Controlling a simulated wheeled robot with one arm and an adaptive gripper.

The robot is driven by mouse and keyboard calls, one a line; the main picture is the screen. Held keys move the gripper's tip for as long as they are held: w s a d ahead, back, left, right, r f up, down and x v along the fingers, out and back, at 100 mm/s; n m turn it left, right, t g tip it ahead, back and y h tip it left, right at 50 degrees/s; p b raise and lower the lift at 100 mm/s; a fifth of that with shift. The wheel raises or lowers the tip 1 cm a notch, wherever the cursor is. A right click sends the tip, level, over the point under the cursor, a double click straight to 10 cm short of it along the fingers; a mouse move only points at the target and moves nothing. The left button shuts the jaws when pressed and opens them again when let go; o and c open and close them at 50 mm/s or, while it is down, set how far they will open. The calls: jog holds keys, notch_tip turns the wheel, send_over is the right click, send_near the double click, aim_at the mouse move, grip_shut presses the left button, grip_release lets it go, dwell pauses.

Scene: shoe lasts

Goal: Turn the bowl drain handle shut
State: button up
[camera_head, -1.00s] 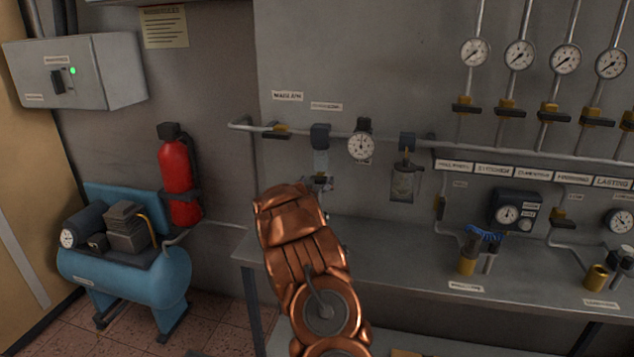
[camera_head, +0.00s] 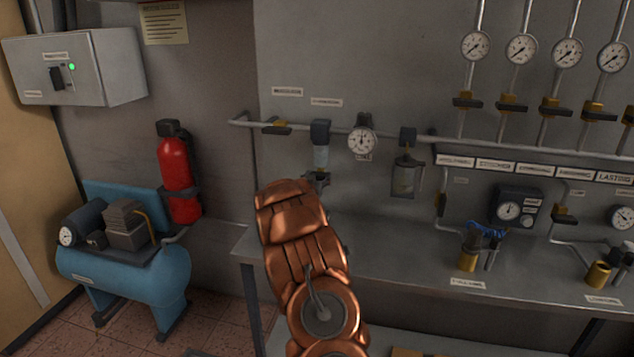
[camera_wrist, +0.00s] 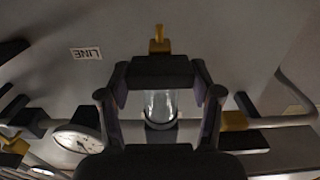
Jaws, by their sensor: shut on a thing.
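The clear filter bowl (camera_head: 321,158) hangs under a dark head on the wall pipe, left of the round gauge. Its drain (camera_head: 317,180) shows at the bottom, just above my copper arm. The wrist view appears upside down; there the bowl (camera_wrist: 160,106) is in the middle, with the black drain handle (camera_wrist: 160,70) and a small brass-yellow fitting (camera_wrist: 158,45) above it. The handle lies crosswise in that picture. My gripper (camera_wrist: 160,82) has one finger at each end of the handle and is shut on it. In the head view my arm hides the fingers.
A gauge (camera_head: 362,141) and a second bowl (camera_head: 405,176) hang to the right on the same pipe. A yellow valve with a black handle (camera_head: 278,127) is to the left. The bench (camera_head: 380,240) lies below; a blue compressor (camera_head: 125,275) and red extinguisher (camera_head: 177,175) stand left.

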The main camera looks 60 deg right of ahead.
jog(key=shift+m, duration=0.3)
jog(key=o, duration=1.2)
jog(key=shift+c, duration=0.2)
jog(key=shift+a, duration=0.15)
jog(key=v, duration=1.1)
jog(key=shift+s+a, duration=0.25)
jog(key=shift+a, duration=0.1)
